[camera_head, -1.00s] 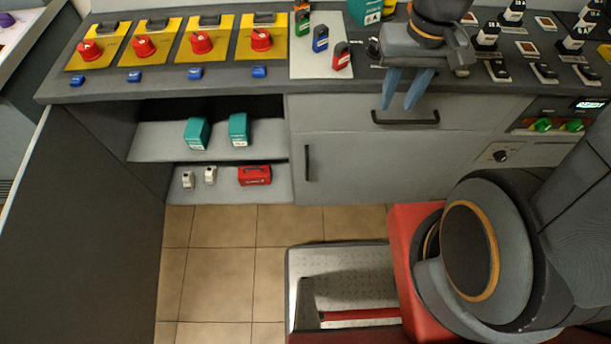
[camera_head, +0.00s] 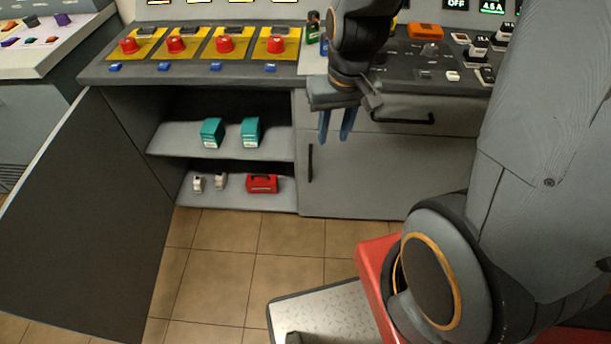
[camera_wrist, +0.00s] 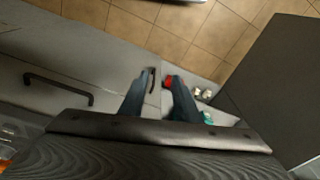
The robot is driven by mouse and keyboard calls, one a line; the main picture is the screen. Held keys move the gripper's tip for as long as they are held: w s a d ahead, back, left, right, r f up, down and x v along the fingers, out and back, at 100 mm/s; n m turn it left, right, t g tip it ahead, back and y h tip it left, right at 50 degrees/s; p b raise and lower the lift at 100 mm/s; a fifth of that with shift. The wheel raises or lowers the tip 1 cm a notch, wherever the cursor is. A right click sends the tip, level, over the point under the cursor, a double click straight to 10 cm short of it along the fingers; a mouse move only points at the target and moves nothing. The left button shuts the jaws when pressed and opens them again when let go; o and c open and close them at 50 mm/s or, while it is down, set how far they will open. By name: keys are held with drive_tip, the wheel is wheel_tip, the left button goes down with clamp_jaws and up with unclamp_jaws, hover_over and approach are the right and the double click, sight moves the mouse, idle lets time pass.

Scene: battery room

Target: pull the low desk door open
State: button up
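The low desk door (camera_head: 360,180) is a grey panel under the drawer, closed, with a black vertical handle (camera_head: 310,163) near its left edge. My gripper (camera_head: 334,139) has two blue fingers pointing down, apart and empty, in front of the panel's upper part, right of and above that handle. In the wrist view the fingers (camera_wrist: 158,78) are apart, and the handle (camera_wrist: 151,80) shows beyond them, close to the left finger's tip. I cannot tell the remaining distance in depth. Another dark door (camera_head: 90,215) at the left stands wide open.
Open shelves (camera_head: 165,140) hold teal boxes, small white items and a red toolbox (camera_head: 262,183). A drawer with a black horizontal handle (camera_head: 403,121) sits above the closed door. Yellow panels with red knobs line the desktop. The tiled floor (camera_head: 215,280) before the shelves is clear.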

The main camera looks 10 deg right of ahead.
drive_tip(key=w+f+t+b, duration=0.1)
drive_tip(key=w+f+b, duration=0.65)
drive_tip(key=f, duration=0.65)
drive_tip(key=m+t+b, duration=0.1)
drive_tip(key=t+b, duration=0.1)
drive_tip(key=b, duration=0.5)
hover_over(311, 166)
drive_tip(key=s, duration=0.3)
wheel_tip(311, 166, down, 15)
drive_tip(key=shift+h, duration=0.3)
drive_tip(key=b+x, duration=0.1)
drive_tip(key=x, duration=0.6)
drive_tip(key=shift+w+a+f+b, duration=0.15)
drive_tip(key=shift+w+f+b, duration=0.15)
drive_tip(key=shift+w+b, duration=0.1)
clamp_jaws()
